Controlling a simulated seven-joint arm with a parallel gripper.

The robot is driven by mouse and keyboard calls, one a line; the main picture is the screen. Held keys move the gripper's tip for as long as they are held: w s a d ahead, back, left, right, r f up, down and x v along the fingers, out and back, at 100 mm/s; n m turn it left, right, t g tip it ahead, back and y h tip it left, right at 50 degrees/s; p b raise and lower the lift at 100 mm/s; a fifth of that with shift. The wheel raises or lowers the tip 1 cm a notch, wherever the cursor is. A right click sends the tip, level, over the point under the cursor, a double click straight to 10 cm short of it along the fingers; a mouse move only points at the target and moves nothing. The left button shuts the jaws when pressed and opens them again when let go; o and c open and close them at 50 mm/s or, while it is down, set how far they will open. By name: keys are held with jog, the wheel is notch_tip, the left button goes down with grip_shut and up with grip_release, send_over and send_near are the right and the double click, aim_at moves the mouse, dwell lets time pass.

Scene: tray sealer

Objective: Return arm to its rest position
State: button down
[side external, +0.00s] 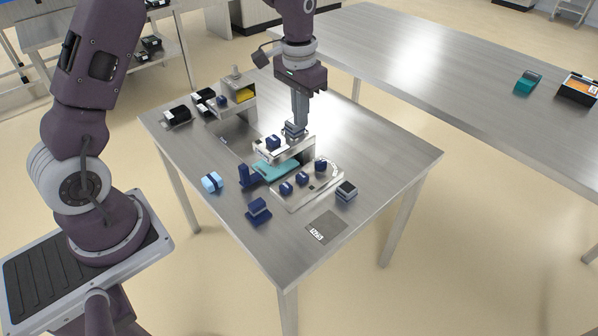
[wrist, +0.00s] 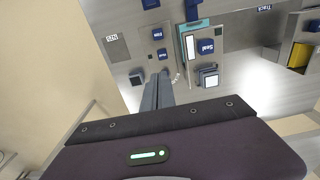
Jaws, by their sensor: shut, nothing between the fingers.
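My gripper (side external: 301,121) hangs from my arm over the table's middle, fingers together and pointing down, with nothing between them. In the side view its tips overlap a grey-topped block (side external: 292,131) on the sealer. In the wrist view my gripper (wrist: 164,76) is shut and stands to the left of that block (wrist: 208,77), apart from it in the picture. The sealer (side external: 297,152) is a pale metal unit with a blue Seal button (wrist: 206,46). A teal tray (side external: 276,170) lies low at the sealer's front.
A metal panel (side external: 300,203) with several blue buttons lies in front. A grey-topped block (side external: 346,190), a dark blue block (side external: 258,209) and a light blue item (side external: 212,182) stand nearby. Black trays (side external: 178,115) and a rack with a yellow item (side external: 244,95) stand at the back left.

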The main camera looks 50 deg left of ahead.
jog(key=s+d+r+t, duration=0.2)
jog(key=s+d+r, duration=0.1)
jog(key=s+r, duration=0.65)
jog(key=s+d+r+t, duration=0.1)
jog(key=s+r, duration=0.2)
jog(key=s, duration=0.6)
jog(key=s+d+r+t, duration=0.2)
jog(key=s+r, duration=0.1)
jog(key=s, duration=0.6)
jog(key=shift+s+d, duration=0.15)
jog(key=shift+s, duration=0.15)
jog(key=c, duration=2.1)
grip_release()
